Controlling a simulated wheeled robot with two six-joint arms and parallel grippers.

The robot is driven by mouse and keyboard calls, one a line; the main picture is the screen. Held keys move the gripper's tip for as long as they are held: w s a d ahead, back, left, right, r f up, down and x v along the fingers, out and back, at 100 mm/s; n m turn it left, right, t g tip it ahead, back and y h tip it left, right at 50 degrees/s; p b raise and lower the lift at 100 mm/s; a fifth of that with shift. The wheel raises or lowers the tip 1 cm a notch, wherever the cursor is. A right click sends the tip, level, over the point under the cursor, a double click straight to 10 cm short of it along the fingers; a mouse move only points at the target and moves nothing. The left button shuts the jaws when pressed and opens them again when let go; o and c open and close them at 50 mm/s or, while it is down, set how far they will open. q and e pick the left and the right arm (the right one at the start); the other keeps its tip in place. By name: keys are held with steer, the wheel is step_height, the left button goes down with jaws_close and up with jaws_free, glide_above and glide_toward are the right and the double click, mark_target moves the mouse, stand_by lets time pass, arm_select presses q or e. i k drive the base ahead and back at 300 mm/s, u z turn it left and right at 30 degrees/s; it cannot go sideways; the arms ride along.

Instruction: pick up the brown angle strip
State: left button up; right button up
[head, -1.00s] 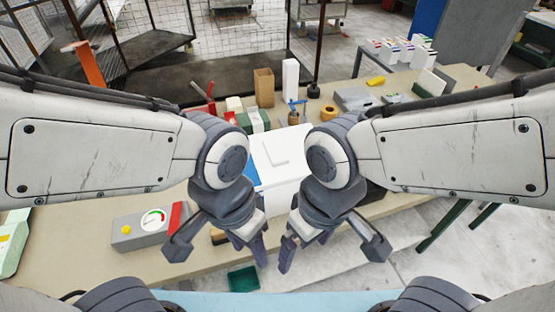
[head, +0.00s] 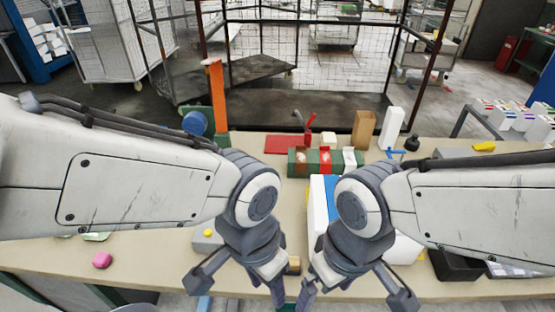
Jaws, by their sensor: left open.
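A tall brown upright piece (head: 363,130), which looks like the brown angle strip, stands near the far edge of the table, just left of a tall white piece (head: 391,127). My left gripper (head: 273,286) is open and empty over the near side of the table, well short of the brown piece. My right gripper (head: 309,290) hangs beside it, also far from the brown piece. Its fingers overlap in the view, so its opening is unclear.
A row of green, red and white packs (head: 325,160) lies in the middle of the table (head: 150,250). A white box (head: 318,205) with a blue side is partly behind my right wrist. A black tray (head: 458,266) sits at right. An orange post (head: 217,92) rises at left.

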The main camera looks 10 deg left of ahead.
mark_target(301, 157)
steer(key=u, duration=0.5)
steer(key=k, duration=1.05)
steer(key=z, duration=0.35)
steer(key=i, duration=1.4)
steer(key=u, duration=0.5)
